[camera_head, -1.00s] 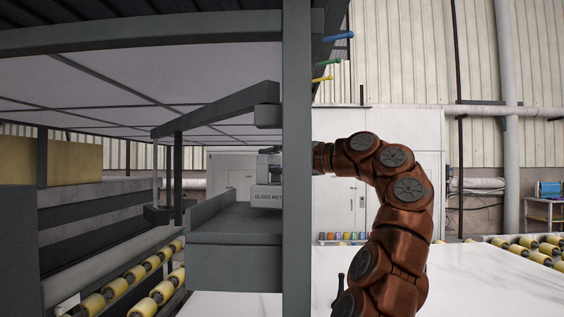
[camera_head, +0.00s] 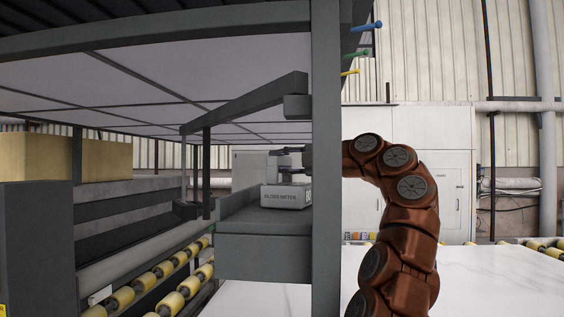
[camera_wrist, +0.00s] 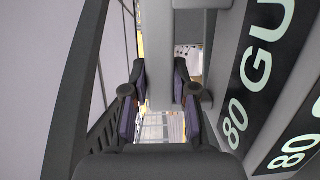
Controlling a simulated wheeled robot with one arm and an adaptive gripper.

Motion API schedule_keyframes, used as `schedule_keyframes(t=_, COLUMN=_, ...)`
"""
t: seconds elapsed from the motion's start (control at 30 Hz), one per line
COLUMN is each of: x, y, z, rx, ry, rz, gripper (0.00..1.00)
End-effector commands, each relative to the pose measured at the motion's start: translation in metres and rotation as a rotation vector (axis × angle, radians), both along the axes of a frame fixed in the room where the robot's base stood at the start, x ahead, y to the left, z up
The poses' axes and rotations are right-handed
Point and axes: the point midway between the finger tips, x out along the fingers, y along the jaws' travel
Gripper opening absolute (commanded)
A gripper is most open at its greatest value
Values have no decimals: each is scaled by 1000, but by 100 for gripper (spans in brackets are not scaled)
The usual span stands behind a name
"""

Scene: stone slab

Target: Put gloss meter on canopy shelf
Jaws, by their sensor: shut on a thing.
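The gloss meter (camera_head: 286,197) is a light grey box with its name on the front, in the head view. It is over the canopy shelf (camera_head: 262,250), a dark grey ledge under the canopy; I cannot tell whether its base touches the ledge. My gripper (camera_head: 292,161) is at the meter's top, partly hidden by the upright post. In the wrist view my gripper (camera_wrist: 160,100) is shut on a grey bar of the gloss meter (camera_wrist: 159,50). The meter's face with black "80 GU" panels fills the right side there.
A grey upright post (camera_head: 326,170) stands between my arm and the shelf. A sloping grey beam (camera_head: 245,103) hangs above the shelf. Yellow rollers (camera_head: 170,275) lie at lower left, and a white marble slab (camera_head: 450,280) spreads at lower right.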

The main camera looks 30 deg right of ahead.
Motion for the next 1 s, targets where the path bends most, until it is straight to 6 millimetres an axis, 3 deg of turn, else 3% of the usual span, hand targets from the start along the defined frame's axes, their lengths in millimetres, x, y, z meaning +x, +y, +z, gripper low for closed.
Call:
schedule_keyframes(t=0.2, x=-1, y=0, z=1, rx=0, ry=-2, rz=0, gripper=0)
schedule_keyframes(t=0.23, x=-1, y=0, z=1, rx=0, ry=-2, rz=0, gripper=29)
schedule_keyframes(t=0.5, x=-1, y=0, z=1, rx=0, ry=-2, rz=0, gripper=56)
schedule_keyframes(t=1.0, x=-9, y=-3, z=1, rx=-1, ry=0, rz=1, gripper=56)
